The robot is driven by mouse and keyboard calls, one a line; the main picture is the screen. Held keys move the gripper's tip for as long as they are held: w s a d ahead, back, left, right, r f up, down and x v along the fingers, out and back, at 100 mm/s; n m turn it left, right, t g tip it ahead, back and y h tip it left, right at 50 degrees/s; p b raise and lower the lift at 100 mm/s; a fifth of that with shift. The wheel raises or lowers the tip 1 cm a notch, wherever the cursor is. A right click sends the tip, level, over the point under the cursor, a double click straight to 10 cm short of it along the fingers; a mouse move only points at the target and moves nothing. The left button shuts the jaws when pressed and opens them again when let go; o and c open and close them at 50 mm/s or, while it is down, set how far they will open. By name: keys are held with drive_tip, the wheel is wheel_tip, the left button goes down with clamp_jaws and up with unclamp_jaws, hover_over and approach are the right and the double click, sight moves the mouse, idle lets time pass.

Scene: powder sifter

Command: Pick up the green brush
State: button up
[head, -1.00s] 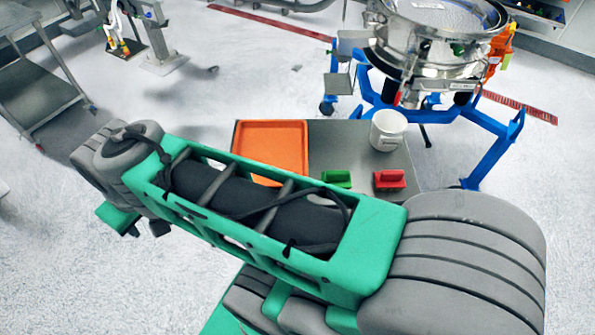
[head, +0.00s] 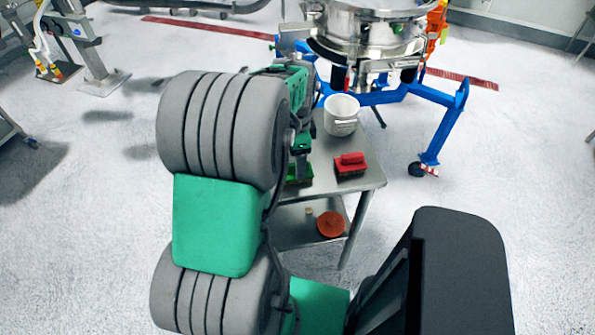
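The green brush (head: 304,179) is on the steel table (head: 367,178), mostly hidden behind my arm and gripper; a small part of it shows below the gripper. My gripper (head: 300,168) points down right over the brush, at or very near it. Its fingers are too small and covered to tell whether they are open or shut, or whether they touch the brush.
A red brush (head: 350,162) lies just right of the green one. A white bucket (head: 341,115) stands behind it. A red round object (head: 331,224) is on the lower shelf. The steel sifter (head: 370,35) on its blue frame (head: 440,130) stands behind the table.

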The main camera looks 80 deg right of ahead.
wheel_tip(320, 180, down, 5)
drive_tip(key=shift+d+f+p, duration=0.1)
drive_tip(key=shift+f+p, duration=0.1)
drive_tip(key=shift+p, duration=0.4)
drive_tip(key=shift+c, duration=0.3)
drive_tip(key=c, duration=1.4)
